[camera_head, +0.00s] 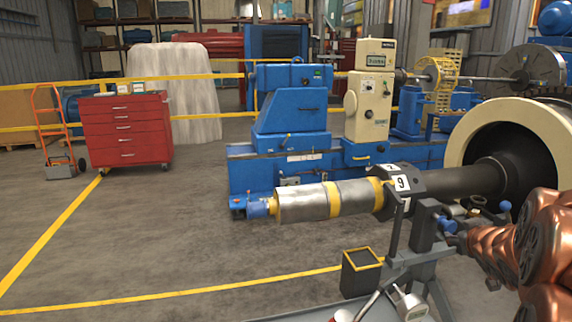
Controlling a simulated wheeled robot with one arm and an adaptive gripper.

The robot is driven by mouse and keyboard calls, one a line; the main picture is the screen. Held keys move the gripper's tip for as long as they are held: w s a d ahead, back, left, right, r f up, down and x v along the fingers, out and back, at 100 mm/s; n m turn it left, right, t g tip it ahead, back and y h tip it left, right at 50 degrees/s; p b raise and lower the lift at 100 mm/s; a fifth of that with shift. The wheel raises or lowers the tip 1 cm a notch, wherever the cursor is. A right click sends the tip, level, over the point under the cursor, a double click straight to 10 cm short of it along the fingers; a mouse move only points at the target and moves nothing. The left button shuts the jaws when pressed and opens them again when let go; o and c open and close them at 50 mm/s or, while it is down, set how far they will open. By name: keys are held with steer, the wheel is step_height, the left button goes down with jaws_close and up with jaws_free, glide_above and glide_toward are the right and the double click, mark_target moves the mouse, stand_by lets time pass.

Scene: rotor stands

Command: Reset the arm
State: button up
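I cannot make out my gripper or its fingertips in the head view. A copper-coloured, ribbed shape (540,240) fills the lower right edge; I cannot tell whether it is part of my arm. A long rotor with a silver-and-yellow end (310,201) lies level across the middle. Its dark shaft (460,182) runs right into a large cream ring (515,125). A dark block marked 9 (401,184) sits around the shaft. A grey stand (425,248) is under the shaft, with blue knobs beside it.
A black bin with a yellow rim (361,274) stands left of the grey stand. A blue machine (290,110) stands behind the rotor. A red tool cabinet (127,130) and an orange hand truck (55,135) are at the left. The floor at the front left is clear.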

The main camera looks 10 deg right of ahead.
steer(key=s+a+f+g+y+p, duration=0.2)
steer(key=s+a+g, duration=0.4)
steer(key=s+a, duration=0.9)
steer(key=s+a+f+g+y+p, duration=0.2)
steer(key=s+a+g+y+p, duration=0.2)
steer(key=s+a, duration=1.2)
steer(key=a+g, duration=0.3)
steer(key=a, duration=0.2)
steer(key=shift+s+a+n, duration=0.25)
steer(key=shift+s+n, duration=0.05)
